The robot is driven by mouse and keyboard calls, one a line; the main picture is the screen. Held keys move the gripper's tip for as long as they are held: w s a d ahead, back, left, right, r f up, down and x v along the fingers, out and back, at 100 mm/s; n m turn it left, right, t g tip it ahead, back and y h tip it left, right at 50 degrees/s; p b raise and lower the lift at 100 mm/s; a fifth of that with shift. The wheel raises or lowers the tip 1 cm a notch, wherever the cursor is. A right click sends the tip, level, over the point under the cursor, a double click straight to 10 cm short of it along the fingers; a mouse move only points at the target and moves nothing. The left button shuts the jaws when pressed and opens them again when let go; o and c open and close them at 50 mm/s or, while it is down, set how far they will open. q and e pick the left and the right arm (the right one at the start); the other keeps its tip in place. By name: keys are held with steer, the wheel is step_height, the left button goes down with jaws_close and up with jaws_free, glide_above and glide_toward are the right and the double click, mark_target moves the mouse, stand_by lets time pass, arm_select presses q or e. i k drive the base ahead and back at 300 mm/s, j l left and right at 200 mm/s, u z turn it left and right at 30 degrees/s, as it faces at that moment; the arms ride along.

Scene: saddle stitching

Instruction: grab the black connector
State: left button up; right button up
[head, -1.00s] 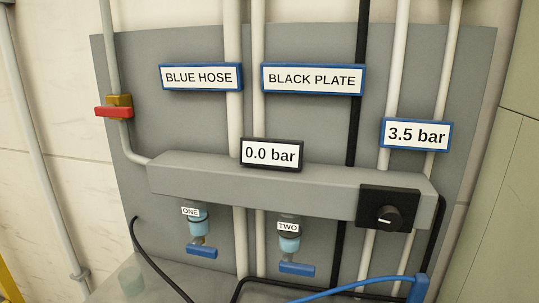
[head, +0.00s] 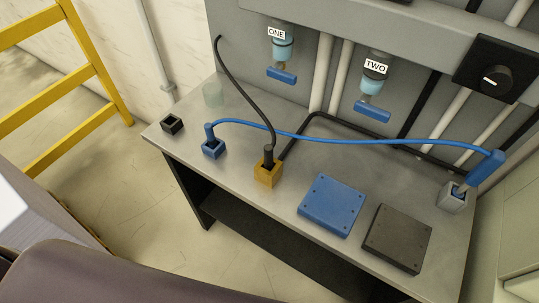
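A black connector (head: 268,154) stands upright in an orange block (head: 267,175) on the grey table (head: 240,115). A black hose (head: 236,84) rises from its top and curves up left to the wall panel. A blue connector (head: 209,131) sits in a blue block (head: 213,149) to the left, and its blue hose (head: 340,139) runs right across the table behind the black connector. The hose's other end is a blue handle-like fitting (head: 486,168) at a grey block (head: 452,197). Neither of my grippers is in view.
An empty-looking black block (head: 172,124) stands at the table's left end. A blue plate (head: 331,204) and a black plate (head: 397,238) lie at the front right. Valves ONE (head: 282,55) and TWO (head: 373,90) hang above the table's back. A yellow railing (head: 75,85) stands left.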

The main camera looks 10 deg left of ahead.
mark_target(268, 149)
steer(key=k+j, duration=0.1)
steer(key=j, duration=0.35)
steer(key=k+j+z, duration=0.1)
steer(key=j, duration=0.35)
steer(key=k+j, duration=0.1)
steer(key=j, duration=0.35)
